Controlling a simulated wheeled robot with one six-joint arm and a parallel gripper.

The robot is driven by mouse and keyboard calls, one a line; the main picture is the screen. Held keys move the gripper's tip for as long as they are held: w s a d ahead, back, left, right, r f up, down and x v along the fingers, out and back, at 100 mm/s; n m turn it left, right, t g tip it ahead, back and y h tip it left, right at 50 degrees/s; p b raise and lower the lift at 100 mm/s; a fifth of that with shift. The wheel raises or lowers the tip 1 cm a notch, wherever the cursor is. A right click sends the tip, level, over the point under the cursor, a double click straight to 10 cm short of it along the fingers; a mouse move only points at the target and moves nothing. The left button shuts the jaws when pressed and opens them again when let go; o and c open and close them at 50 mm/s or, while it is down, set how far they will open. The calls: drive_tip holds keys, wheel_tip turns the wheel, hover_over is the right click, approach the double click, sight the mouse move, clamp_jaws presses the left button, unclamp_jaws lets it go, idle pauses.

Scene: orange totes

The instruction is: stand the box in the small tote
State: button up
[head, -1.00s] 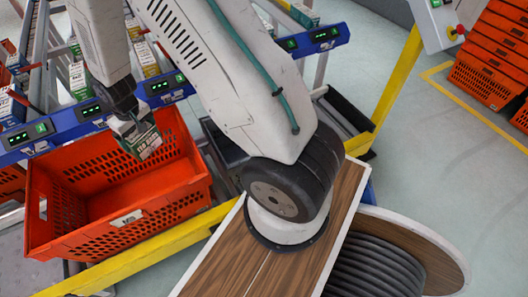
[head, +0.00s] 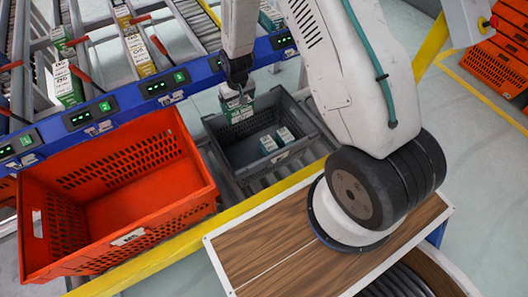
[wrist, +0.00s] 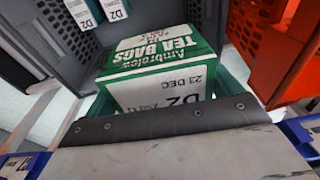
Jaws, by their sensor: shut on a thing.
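The green and white tea bag box (head: 240,112) is held in my gripper (head: 237,92), which is shut on it. The gripper's jaw edge crosses the bottom of the wrist view.
Two small white and green boxes (head: 284,135) stand in the grey tote. A large empty orange tote (head: 140,238) is beside it on the left. A blue rail with displays (head: 155,88) and sloped racks runs behind. The left part of the grey tote's floor looks free.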

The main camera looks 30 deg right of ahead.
drive_tip(key=shift+s+a+f, duration=0.3)
drive_tip(key=shift+s+f, duration=0.25)
drive_tip(key=shift+f, duration=4.1)
drive_tip(key=shift+s+a+f, duration=0.35)
drive_tip(key=shift+s+f, duration=0.25)
drive_tip(key=shift+f, duration=4.05)
drive_tip(key=shift+s+a+f, duration=0.3)
drive_tip(key=shift+s+f, duration=0.25)
drive_tip(key=shift+f, duration=4.1)
drive_tip(key=shift+f, duration=0.1)
